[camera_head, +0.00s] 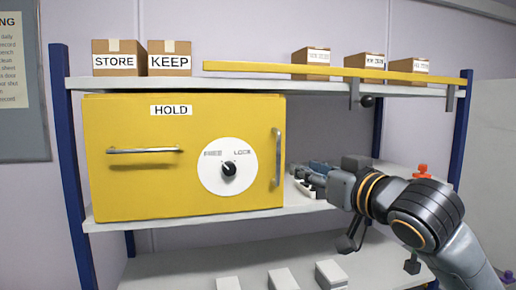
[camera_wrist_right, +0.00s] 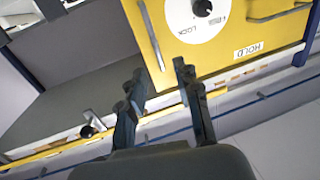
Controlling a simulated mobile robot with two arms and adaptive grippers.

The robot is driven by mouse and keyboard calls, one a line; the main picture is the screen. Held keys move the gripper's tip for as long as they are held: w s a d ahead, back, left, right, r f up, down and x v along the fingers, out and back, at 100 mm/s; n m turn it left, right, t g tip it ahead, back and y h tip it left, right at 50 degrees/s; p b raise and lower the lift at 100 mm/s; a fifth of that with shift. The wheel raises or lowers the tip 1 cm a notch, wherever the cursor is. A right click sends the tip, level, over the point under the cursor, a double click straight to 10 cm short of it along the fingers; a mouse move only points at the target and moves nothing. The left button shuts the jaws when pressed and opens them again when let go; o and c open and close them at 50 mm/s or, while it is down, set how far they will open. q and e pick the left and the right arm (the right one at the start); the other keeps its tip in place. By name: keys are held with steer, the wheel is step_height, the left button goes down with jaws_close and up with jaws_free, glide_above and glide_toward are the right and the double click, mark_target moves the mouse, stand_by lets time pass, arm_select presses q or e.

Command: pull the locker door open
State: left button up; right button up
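The yellow locker (camera_head: 130,193), labelled HOLD, sits on the middle shelf with its front face looking closed. A silver vertical handle (camera_head: 277,157) runs along its right edge, and a horizontal handle (camera_head: 144,150) is at its left. A white dial (camera_head: 215,184) marked FREE and LOCK carries a black knob (camera_head: 229,170). My right gripper (camera_head: 305,174) is just right of the vertical handle. In the right wrist view, its fingers (camera_wrist_right: 158,75) are apart and empty. My left gripper is out of view.
A yellow bar (camera_head: 270,68) runs along the top shelf's front, with a dark bracket (camera_head: 354,94) hanging at right. Boxes labelled STORE (camera_head: 118,58) and KEEP (camera_head: 169,58) stand above the locker. A red object (camera_head: 422,171) is behind my right arm. White blocks (camera_head: 283,279) lie below.

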steer(key=p, duration=0.3)
glide_toward(279, 156)
steer(key=w, duration=0.3)
steer(key=p+x, duration=0.1)
steer(key=x, duration=0.1)
steer(key=a+p+x, duration=0.1)
steer(key=x, duration=0.3)
steer(key=shift+a+r+p, duration=0.15)
steer(key=shift+a+p, duration=0.15)
steer(key=shift+p, duration=0.1)
steer(key=shift+w+a, duration=0.2)
steer(key=shift+w, duration=0.35)
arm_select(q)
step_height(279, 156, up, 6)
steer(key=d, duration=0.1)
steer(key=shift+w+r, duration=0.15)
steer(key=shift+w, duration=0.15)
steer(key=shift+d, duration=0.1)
arm_select(e)
steer(key=shift+c, duration=0.7)
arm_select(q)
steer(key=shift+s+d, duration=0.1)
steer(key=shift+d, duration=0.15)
arm_select(e)
jaws_close()
